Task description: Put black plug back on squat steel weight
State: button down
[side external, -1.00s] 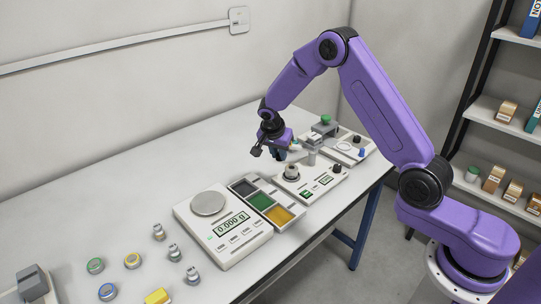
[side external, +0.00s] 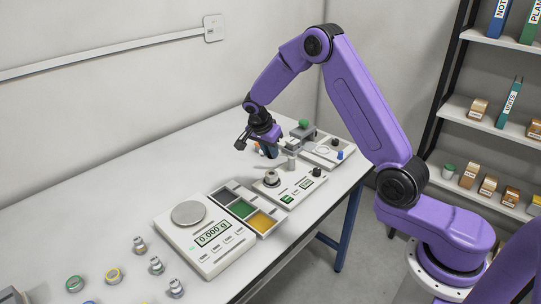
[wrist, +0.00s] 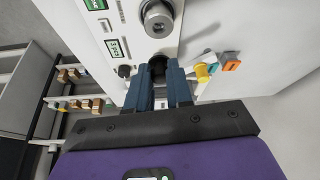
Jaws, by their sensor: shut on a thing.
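The squat steel weight (side external: 271,177) stands upright on the pan of a small cream scale (side external: 297,190). In the wrist view, the weight (wrist: 158,18) shows a round hollow in its top. My gripper (side external: 268,153) is above the table, just behind and above the weight in the side view. In the wrist view, its dark blue fingers (wrist: 160,78) are shut on the black plug (wrist: 158,66), which is mostly hidden between the tips. The plug is apart from the weight. In the side view I cannot make out the plug.
A black knob (side external: 317,172) stands on the small scale's right end, with a steel post (side external: 291,163) nearby. A three-part tray (side external: 262,222) and larger scale (side external: 184,243) are in front. Yellow (wrist: 202,73) and orange (wrist: 231,65) items lie beside the fingers. Steel weights (side external: 156,265) stand left.

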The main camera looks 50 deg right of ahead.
jog(key=shift+w+d+f, duration=0.15)
jog(key=shift+w+d, duration=0.05)
jog(key=shift+d, duration=0.05)
jog(key=shift+f, duration=3.05)
jog(key=shift+f, duration=0.15)
jog(key=shift+c, duration=2.3)
grip_release()
jog(key=shift+r, duration=3.5)
